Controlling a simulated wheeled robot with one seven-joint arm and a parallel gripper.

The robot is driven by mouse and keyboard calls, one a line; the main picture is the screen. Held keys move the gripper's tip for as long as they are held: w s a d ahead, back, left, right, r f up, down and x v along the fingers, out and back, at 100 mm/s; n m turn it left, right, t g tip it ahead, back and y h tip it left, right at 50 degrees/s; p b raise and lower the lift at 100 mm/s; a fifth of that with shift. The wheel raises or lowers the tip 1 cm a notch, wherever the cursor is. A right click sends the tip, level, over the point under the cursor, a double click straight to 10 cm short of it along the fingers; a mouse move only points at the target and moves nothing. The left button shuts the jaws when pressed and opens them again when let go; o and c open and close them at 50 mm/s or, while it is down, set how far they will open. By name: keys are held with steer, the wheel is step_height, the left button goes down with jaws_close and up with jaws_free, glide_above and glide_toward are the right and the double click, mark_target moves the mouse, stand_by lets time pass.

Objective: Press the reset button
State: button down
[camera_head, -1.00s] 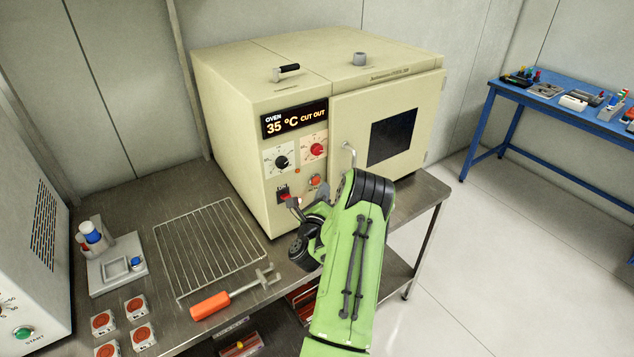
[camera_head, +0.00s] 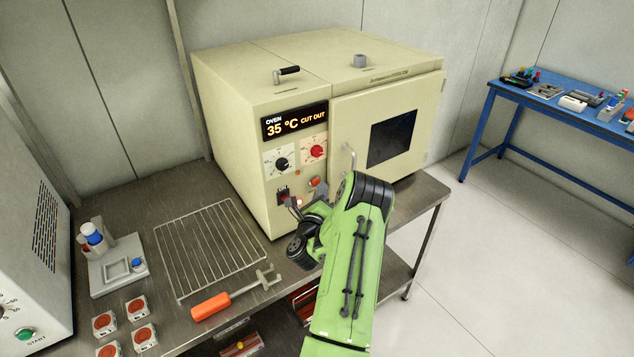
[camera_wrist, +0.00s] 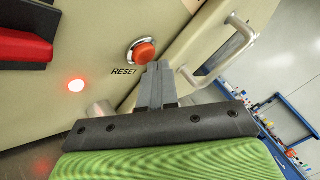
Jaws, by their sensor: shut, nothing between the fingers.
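The reset button (camera_wrist: 144,53) is an orange-red cap in a metal ring, with the word RESET beside it in the wrist view. In the head view the reset button (camera_head: 315,181) is low on the oven's front panel, left of the door. My gripper (camera_wrist: 158,66) is shut and empty, its fingertips right at the lower edge of the button in the wrist view; I cannot tell if they touch it. In the head view my gripper (camera_head: 297,205) is close in front of the panel. The cream oven (camera_head: 255,70) reads 35 °C CUT OUT.
The oven door handle (camera_head: 350,158) is right of the button. A red switch (camera_head: 283,196) and a glowing red lamp (camera_wrist: 76,86) are nearby. A wire rack (camera_head: 208,245) and an orange-handled tool (camera_head: 211,306) lie on the bench. A blue table (camera_head: 560,85) stands at right.

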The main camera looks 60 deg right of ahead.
steer(key=shift+w+d+p, duration=0.15)
steer(key=shift+w+p, duration=0.2)
steer(key=shift+p, duration=0.05)
stand_by(0.6)
stand_by(0.3)
steer(key=shift+s+f+b, duration=0.15)
steer(key=shift+s+b, duration=0.2)
steer(key=shift+b, duration=0.35)
steer(key=shift+s+a+b, duration=0.35)
steer(key=shift+s, duration=0.05)
steer(key=shift+s+a+b, duration=0.15)
steer(key=shift+s+b, duration=0.2)
steer(key=shift+b, duration=0.4)
steer(key=s+b, duration=0.1)
steer(key=s+a+b, duration=0.1)
steer(key=b, duration=0.1)
steer(key=s+a+b, duration=0.1)
steer(key=b, duration=0.1)
steer(key=shift+s, duration=0.35)
